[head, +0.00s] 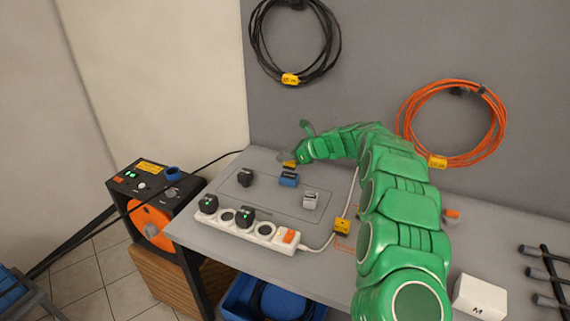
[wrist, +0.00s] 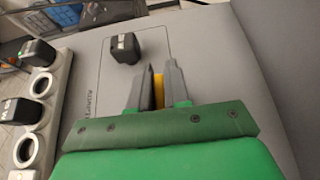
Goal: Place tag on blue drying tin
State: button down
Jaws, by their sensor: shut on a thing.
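My gripper (head: 290,159) is over the back of the grey table, shut on a small yellow tag (head: 289,164). In the wrist view the yellow tag (wrist: 158,90) shows edge-on between the two dark fingers (wrist: 159,84). A small blue block-shaped thing (head: 288,181), which I take for the blue drying tin, stands on the outlined panel, just in front of and below the gripper in the head view. I cannot tell the height gap between tag and tin. I do not make out the tin in the wrist view.
A black block (head: 245,177) and a light grey one (head: 310,200) stand beside the blue one. A white power strip (head: 249,231) with black plugs lies along the front edge. Another yellow tag (head: 342,227) is near its cable. A white box (head: 480,297) stands at right.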

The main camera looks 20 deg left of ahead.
aim_at(284, 163)
jog(key=shift+w+a+f, duration=0.1)
jog(key=shift+w+f, duration=0.05)
jog(key=shift+f, duration=1.55)
jog(key=shift+f, duration=0.15)
jog(key=c, duration=1.1)
grip_release()
jog(key=shift+r, duration=0.25)
jog(key=v, duration=1.2)
jog(key=shift+f, duration=0.1)
